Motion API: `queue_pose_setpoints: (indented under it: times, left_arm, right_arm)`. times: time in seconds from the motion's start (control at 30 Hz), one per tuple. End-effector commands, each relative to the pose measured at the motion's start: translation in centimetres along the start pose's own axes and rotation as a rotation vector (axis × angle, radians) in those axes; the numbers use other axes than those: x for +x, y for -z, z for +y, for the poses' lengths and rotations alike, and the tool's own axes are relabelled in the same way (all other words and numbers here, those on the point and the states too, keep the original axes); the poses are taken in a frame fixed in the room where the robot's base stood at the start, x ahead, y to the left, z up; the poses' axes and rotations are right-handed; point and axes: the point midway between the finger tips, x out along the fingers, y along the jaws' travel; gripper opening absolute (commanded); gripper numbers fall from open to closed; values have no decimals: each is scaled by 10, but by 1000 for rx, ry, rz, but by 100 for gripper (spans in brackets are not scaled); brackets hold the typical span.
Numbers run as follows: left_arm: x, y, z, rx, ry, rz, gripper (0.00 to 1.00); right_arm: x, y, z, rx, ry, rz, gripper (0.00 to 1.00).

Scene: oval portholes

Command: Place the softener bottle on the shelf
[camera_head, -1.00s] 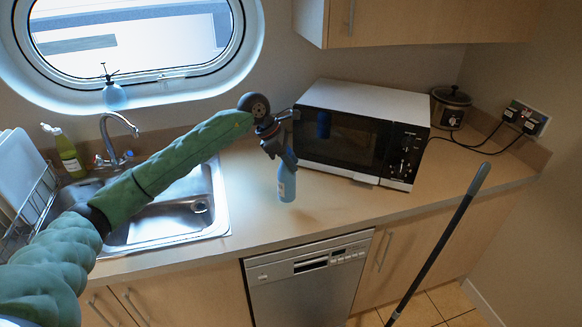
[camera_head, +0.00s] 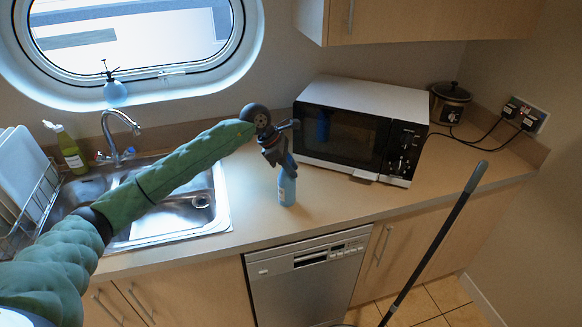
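The softener bottle (camera_head: 287,189) is blue with a pale label and stands upright over the counter in front of the microwave's left end. Its base is at or very close to the counter top; I cannot tell for sure whether it touches. My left gripper (camera_head: 284,160) reaches across the sink from the left and is shut on the upper part of the bottle, hiding its top. My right gripper is not in view. No open shelf can be clearly made out; a closed wooden wall cabinet (camera_head: 430,22) hangs at the top right.
The microwave (camera_head: 345,135) stands just behind the bottle, with a slow cooker (camera_head: 449,104) to its right. The sink (camera_head: 170,215), a green bottle (camera_head: 68,150) and a dish rack (camera_head: 35,205) are at left. A dark pole (camera_head: 437,236) leans against the counter's front right. The counter (camera_head: 345,205) is clear right of the bottle.

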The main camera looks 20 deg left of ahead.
Motion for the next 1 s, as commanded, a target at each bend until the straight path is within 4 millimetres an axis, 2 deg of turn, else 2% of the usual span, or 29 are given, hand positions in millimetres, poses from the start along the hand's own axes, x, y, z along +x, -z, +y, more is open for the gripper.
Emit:
queue_pose_setpoints:
  times: [0.03, 0.1, 0.57, 0.73, 0.83, 1.0]
  left_arm:
    - [0, 0, 0, 0, 0, 0, 36]
    - [0, 0, 0, 0, 0, 0, 49]
    - [-3, -2, 0, 0, 0, 0, 49]
    - [-12, 0, 1, 1, -1, 0, 49]
    - [-22, 0, 1, 1, -3, 0, 49]
    - [-45, 1, 1, 0, -4, 0, 49]
  right_arm:
    - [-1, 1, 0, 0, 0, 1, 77]
    - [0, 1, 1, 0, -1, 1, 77]
    - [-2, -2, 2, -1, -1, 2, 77]
    - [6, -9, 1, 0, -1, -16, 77]
    - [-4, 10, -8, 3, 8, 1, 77]
    - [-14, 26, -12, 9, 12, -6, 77]
